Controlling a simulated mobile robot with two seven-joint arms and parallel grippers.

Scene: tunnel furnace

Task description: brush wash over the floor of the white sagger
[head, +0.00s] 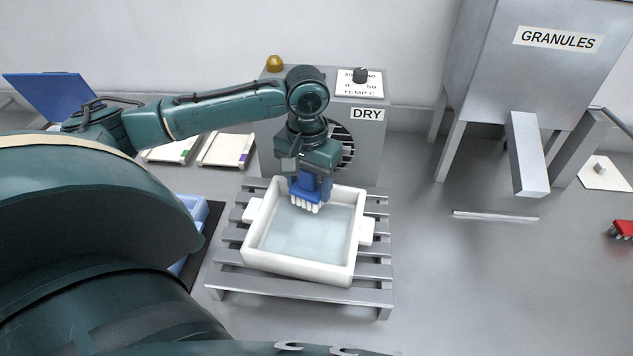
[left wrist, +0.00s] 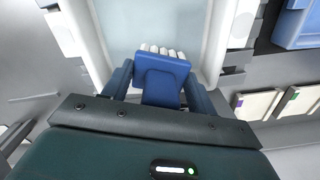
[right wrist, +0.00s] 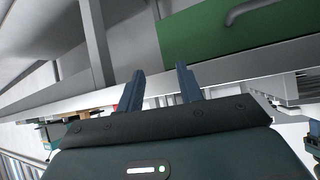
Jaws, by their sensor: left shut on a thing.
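The white sagger (head: 256,248) is a square, open tray with side lugs, standing on a grey slatted rack. Its floor (head: 300,238) looks pale bluish grey; it also shows in the left wrist view (left wrist: 145,25). My left gripper (head: 312,180) is shut on a blue brush (head: 304,193) with white bristles (head: 306,206). The brush is over the far part of the sagger, bristles down. I cannot tell whether the bristles touch the floor. In the left wrist view the brush (left wrist: 162,78) sits between the fingers. My right gripper (right wrist: 160,88) is open and empty, away from the sagger.
A grey dryer marked DRY (head: 367,114) stands right behind the rack (head: 300,297). A GRANULES hopper (head: 520,60) with a chute is at the right. Blue bins (head: 192,207) are left of the rack. A red-backed brush (head: 623,229) lies far right.

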